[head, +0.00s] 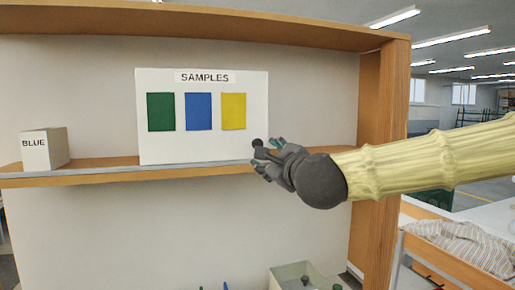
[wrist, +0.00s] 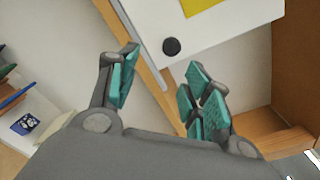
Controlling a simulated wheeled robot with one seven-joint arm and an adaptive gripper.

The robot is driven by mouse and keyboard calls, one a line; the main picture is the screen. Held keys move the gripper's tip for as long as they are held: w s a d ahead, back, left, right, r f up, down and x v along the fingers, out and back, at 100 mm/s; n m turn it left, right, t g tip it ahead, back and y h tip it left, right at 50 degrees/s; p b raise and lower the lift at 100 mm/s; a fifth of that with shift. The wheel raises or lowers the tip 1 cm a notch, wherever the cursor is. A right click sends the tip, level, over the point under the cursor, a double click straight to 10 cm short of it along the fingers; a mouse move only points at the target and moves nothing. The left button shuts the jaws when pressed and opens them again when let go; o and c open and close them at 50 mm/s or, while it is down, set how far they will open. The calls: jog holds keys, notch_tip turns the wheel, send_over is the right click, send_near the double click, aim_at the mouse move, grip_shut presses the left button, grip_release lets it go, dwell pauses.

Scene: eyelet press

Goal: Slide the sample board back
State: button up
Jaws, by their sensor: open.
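The sample board (head: 205,145) is white, labelled SAMPLES, with green, blue and yellow swatches. It stands upright on the shelf (head: 95,176), left of the middle. A dark round knob (head: 257,142) sits at its lower right corner. In the wrist view the board (wrist: 215,38) shows at the top, with the knob (wrist: 172,46) ahead of and between my fingers. My gripper (head: 267,157) is open, with teal pads, at the board's lower right corner. In the wrist view my gripper (wrist: 160,92) has nothing between its fingers. I cannot tell whether any finger touches the board.
A box marked BLUE (head: 44,148) stands at the shelf's left end. The wooden side post (head: 383,150) is at the right, behind my arm. The shelf right of the board looks clear. A bin (head: 303,275) with several items is below.

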aim_at(258, 144)
jog(key=w+a+p, duration=0.1)
jog(key=w, duration=0.2)
jog(key=w+r+p, duration=0.1)
jog(key=w+p, duration=0.1)
jog(key=w+a+r+p, duration=0.1)
jog(key=w, duration=0.2)
jog(key=shift+w+a+r+p, duration=0.1)
jog(key=shift+w+a+p, duration=0.2)
jog(key=shift+a+p, duration=0.1)
jog(key=shift+w+a, duration=0.2)
jog(key=shift+w, duration=0.5)
jog(key=shift+f, duration=0.2)
grip_shut()
